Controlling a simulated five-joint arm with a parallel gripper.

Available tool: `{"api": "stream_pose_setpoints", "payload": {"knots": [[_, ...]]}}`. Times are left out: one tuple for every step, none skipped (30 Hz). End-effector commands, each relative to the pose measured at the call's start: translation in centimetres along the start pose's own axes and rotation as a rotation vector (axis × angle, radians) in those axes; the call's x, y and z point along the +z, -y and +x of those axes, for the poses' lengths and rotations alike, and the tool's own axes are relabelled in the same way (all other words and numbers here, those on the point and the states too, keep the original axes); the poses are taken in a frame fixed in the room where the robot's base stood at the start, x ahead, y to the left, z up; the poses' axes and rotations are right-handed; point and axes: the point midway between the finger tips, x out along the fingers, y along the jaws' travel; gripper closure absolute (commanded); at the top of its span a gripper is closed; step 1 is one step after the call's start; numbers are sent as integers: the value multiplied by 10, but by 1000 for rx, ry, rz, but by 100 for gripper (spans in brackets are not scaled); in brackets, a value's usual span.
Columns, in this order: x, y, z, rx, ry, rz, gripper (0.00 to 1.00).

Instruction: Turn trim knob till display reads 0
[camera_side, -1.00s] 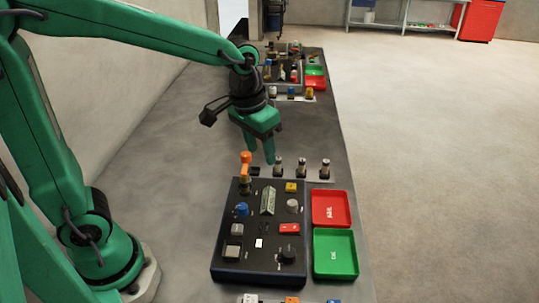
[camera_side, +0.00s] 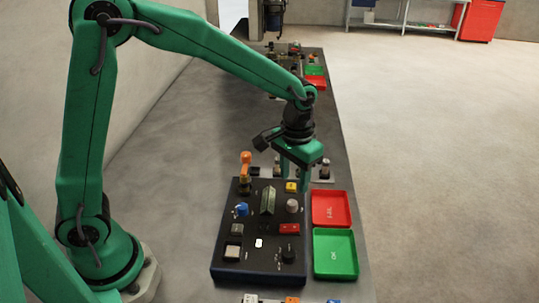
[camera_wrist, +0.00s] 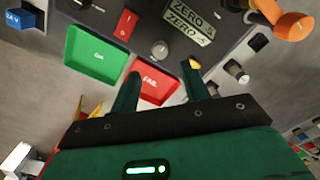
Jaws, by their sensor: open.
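The dark control panel (camera_side: 262,266) lies on the bench; it also shows at the top of the wrist view (camera_wrist: 228,52). Its display (camera_side: 268,201) stands near the middle; in the wrist view the display (camera_wrist: 188,17) shows two lines that seem to read "ZERO -5", the last characters unsure. A grey knob (camera_side: 292,206) is right of the display and shows in the wrist view (camera_wrist: 160,49). A blue knob (camera_side: 241,209) and a black knob (camera_side: 288,255) are also there. I cannot read which is trim. My gripper (camera_side: 292,184) is open and empty above the panel's far edge, apart from the knobs; its fingers (camera_wrist: 161,72) point toward the grey knob.
A yellow button (camera_side: 291,187) is close to the fingers. An orange-topped lever (camera_side: 245,166) stands at the far left corner. A red tray (camera_side: 344,221) and a green tray (camera_side: 337,275) lie to the right. Small posts stand behind the panel.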

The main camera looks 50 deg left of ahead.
Motion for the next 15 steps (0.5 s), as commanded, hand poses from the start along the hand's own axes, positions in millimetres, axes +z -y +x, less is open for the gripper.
{"api": "stream_pose_setpoints", "payload": {"knots": [[0,0,3,0,2,0,54],[0,0,5,0,2,0,54],[0,0,8,-1,3,0,54],[1,0,10,-1,3,0,54],[1,0,13,-1,4,0,54],[1,0,17,-1,3,0,54],[1,0,21,-1,3,0,54],[1,0,24,-1,4,0,54],[1,0,29,-1,3,0,54],[1,0,33,-1,4,0,54],[1,0,37,-1,4,0,54],[1,0,42,-1,4,0,54],[1,0,46,-1,5,0,54],[1,1,49,-1,5,0,54],[1,0,54,-1,3,0,54]]}}
